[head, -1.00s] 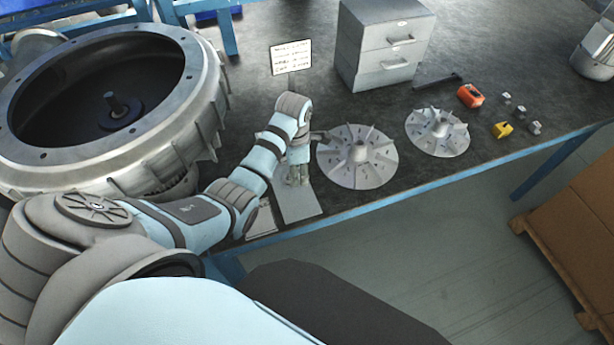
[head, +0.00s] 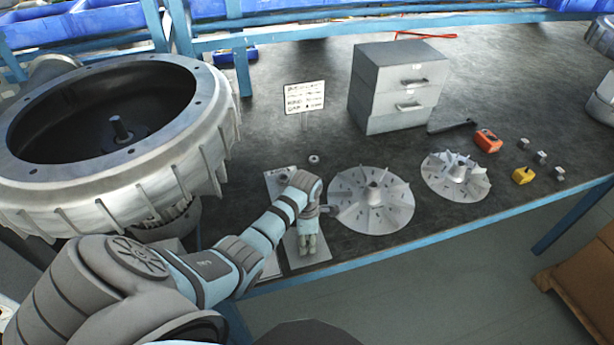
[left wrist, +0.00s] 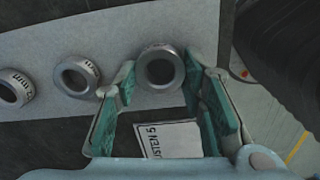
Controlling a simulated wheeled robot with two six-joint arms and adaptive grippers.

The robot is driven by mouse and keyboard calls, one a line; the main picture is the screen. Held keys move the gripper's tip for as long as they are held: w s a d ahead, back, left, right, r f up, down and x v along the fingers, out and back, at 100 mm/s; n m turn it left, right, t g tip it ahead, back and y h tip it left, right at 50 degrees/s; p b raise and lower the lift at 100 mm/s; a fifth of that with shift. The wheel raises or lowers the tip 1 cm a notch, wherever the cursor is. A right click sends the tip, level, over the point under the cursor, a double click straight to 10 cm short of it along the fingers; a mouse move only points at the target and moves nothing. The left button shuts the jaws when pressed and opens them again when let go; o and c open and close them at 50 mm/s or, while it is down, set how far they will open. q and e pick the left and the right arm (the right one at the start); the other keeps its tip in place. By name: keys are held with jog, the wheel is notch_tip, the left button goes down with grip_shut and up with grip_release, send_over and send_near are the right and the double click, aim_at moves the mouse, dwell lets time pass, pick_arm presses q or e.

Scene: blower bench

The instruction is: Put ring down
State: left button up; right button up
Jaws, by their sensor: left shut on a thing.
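My left gripper (head: 308,245) is low over a light grey sheet (head: 293,248) near the bench's front edge. In the left wrist view, its two green-padded fingers (left wrist: 158,80) are shut on a metal ring (left wrist: 160,68), which sits between the fingertips. I cannot tell whether this ring touches the sheet below. Two similar rings, a middle one (left wrist: 75,77) and a far left one (left wrist: 14,88), lie on the pale strip beside it, with lettering on their sides. My right gripper is not in view.
A small ring (head: 314,160) lies behind the arm. Two finned impellers, a large one (head: 345,205) and a smaller one (head: 440,182), stand to the right. A big blower housing (head: 215,150) fills the left. A drawer cabinet (head: 385,95) and a sign (head: 304,97) are behind.

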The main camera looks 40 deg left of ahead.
pick_arm(q)
jog(key=shift+f, duration=0.25)
jog(key=o, duration=1.3)
jog(key=shift+c, duration=0.2)
notch_tip(320, 180, up, 13)
jog(key=p, duration=0.3)
jog(key=shift+p, duration=0.3)
jog(key=shift+f, duration=0.15)
